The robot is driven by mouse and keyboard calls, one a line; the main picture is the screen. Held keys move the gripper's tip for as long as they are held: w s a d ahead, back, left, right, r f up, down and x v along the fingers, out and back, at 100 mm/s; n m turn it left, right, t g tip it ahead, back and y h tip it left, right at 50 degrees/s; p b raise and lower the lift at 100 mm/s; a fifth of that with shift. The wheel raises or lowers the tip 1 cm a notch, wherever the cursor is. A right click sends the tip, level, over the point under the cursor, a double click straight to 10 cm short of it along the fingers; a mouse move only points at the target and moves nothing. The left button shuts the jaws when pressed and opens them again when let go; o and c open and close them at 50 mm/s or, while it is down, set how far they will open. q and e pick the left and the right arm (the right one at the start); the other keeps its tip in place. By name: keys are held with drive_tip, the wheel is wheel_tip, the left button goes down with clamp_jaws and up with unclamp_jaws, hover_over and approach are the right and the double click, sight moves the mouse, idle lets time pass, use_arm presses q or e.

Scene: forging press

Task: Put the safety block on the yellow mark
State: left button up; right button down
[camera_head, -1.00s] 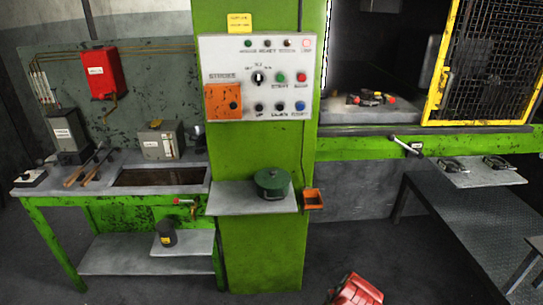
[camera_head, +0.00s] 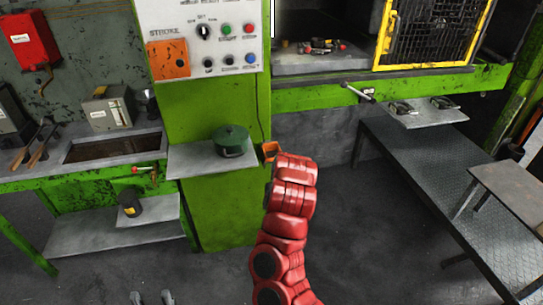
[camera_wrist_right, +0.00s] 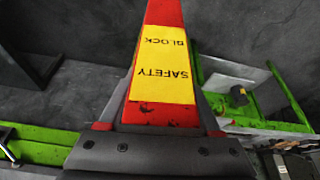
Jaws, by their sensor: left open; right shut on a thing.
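The safety block (camera_wrist_right: 165,75) is a red bar with a yellow label reading SAFETY BLOCK. It fills the middle of the right wrist view. My right gripper (camera_wrist_right: 160,122) is shut on it, with a finger on each side. In the head view my red right arm rises in the middle, and I cannot make out its gripper or the block there. My left gripper (camera_head: 152,298) is open and empty at the bottom edge of the head view. I cannot make out a yellow mark in these frames.
The green press has a bed (camera_head: 340,62) with small parts on it and a yellow mesh guard (camera_head: 384,35). A small shelf (camera_head: 205,160) holds a green pot (camera_head: 231,141). A workbench (camera_head: 60,178) stands left, a checkered platform (camera_head: 430,190) right. The floor between is free.

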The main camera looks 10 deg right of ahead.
drive_tip(key=w+a+r+n, duration=0.1)
drive_tip(key=w+r, duration=0.6)
drive_tip(key=w, duration=0.1)
drive_tip(key=w+d+r+m, duration=0.1)
drive_tip(key=w+d+r, duration=0.1)
drive_tip(key=d+r, duration=0.2)
drive_tip(key=w+d+r+m+p, duration=0.1)
drive_tip(key=w+d+r, duration=0.1)
drive_tip(key=d+r, duration=0.3)
drive_tip(key=shift+w+r, duration=0.2)
drive_tip(key=shift+w, duration=0.05)
